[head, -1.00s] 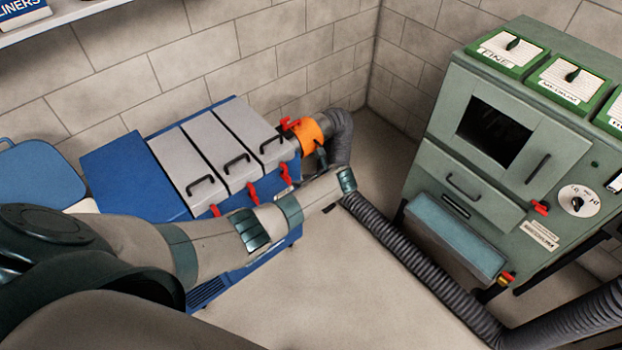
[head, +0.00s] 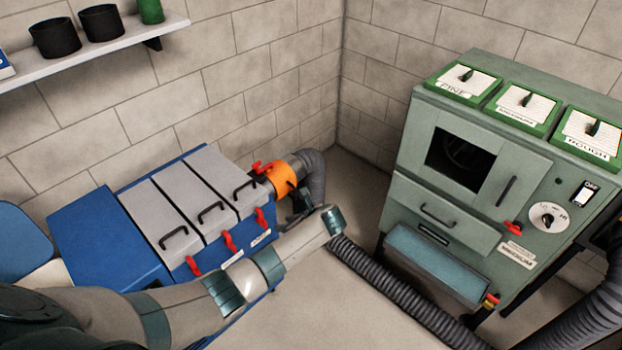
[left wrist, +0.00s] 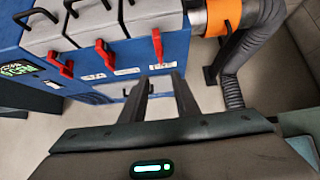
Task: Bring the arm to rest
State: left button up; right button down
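My left arm (head: 255,270) comes in from the lower left in the head view and reaches across the front of the blue unit. Its wrist end is near the orange collar; its fingers cannot be made out clearly there. In the left wrist view my left gripper (left wrist: 160,84) has its two dark fingers apart, with nothing between them. My right arm and gripper do not show.
The blue unit (head: 105,240) has grey lids with black handles and red latches. An orange collar (head: 279,178) joins it to a grey hose (head: 385,285). A green cabinet (head: 470,200) stands right. A shelf (head: 120,45) is upper left.

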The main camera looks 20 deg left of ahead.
pick_arm(q)
jog(key=shift+f, duration=0.1)
jog(key=s+d+f+n+h+b, duration=0.1)
jog(key=s+f+n+h+b, duration=0.1)
jog(key=s+f, duration=0.75)
jog(key=s+d+f+n+g+h+b, duration=0.1)
jog(key=s+f+n+b, duration=0.15)
jog(key=s+f, duration=0.65)
jog(key=s+d+f+n+h+b, duration=0.1)
jog(key=s+d+f+n+h, duration=0.2)
jog(key=f, duration=1.1)
jog(key=s+f+n+b, duration=0.2)
jog(key=s+f+n, duration=0.2)
jog(key=s, duration=0.8)
jog(key=s+d+f+n+h+b, duration=0.1)
jog(key=s+f+n, duration=0.3)
jog(key=s, duration=0.9)
jog(key=s+f+n+g+h+b, duration=0.1)
jog(key=s+f+n+b, duration=0.2)
jog(key=s+f, duration=0.6)
jog(key=s+n, duration=0.1)
jog(key=s, duration=0.2)
jog(key=shift+s+d+f+n, duration=0.2)
jog(key=shift+d+f+n, duration=0.1)
jog(key=shift+f+n, duration=0.05)
jog(key=shift+s, duration=0.15)
